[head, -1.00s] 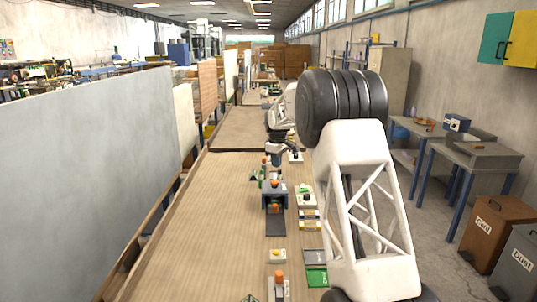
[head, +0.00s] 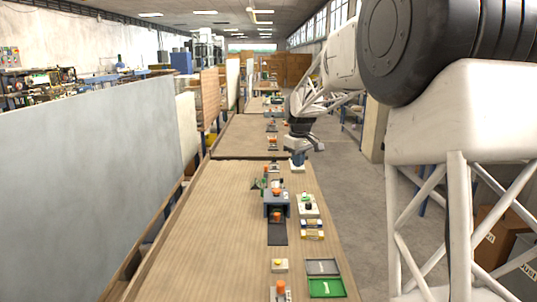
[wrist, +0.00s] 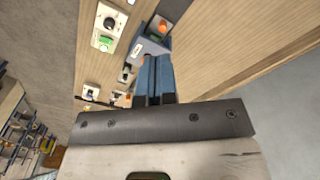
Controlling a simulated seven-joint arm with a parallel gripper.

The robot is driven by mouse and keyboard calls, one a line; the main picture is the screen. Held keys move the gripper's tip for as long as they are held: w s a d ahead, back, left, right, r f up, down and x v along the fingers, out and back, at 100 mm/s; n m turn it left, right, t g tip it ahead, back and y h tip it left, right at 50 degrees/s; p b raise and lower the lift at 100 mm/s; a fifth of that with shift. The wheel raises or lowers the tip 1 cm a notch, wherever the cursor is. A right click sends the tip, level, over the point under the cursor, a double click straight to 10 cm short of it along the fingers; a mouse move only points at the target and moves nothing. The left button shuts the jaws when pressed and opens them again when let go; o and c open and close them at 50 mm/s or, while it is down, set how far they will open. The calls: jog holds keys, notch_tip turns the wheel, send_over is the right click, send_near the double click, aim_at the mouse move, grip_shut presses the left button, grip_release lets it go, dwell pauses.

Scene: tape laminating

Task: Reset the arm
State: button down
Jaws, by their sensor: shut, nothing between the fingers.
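My gripper (head: 297,160) is over the far part of the near bench in the head view, raised above the row of devices. In the wrist view its blue fingers (wrist: 154,78) are together with nothing between them. My white arm reaches in from the right in the head view. The wooden bench top (head: 195,235) lies below and in front of the gripper. Whether the fingertips touch anything cannot be told.
A blue-grey press-like device (head: 276,204) stands mid-bench. A white box with a dial (head: 307,206), a green tray (head: 325,288), a grey tray (head: 322,267) and a yellow-button box (head: 280,265) are nearby. A grey panel (head: 95,165) borders the left. The bench's left half is clear.

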jog(key=s+d+r+m+t, duration=0.1)
jog(key=s+d+r+m, duration=0.15)
jog(key=s, duration=1.25)
jog(key=s+d+r+m, duration=0.2)
jog(key=s+d, duration=0.1)
jog(key=s, duration=1.1)
jog(key=s+d+f+m, duration=0.1)
jog(key=s+f, duration=0.2)
jog(key=s, duration=0.6)
jog(key=s+d+f+m, duration=0.1)
jog(key=s+f, duration=0.2)
jog(key=s, duration=0.6)
jog(key=s+d+f+m, duration=0.1)
jog(key=s+f+m, duration=0.1)
jog(key=s, duration=0.7)
jog(key=shift+s+f+t, duration=0.2)
jog(key=shift+f+t, duration=0.2)
jog(key=shift+f, duration=0.3)
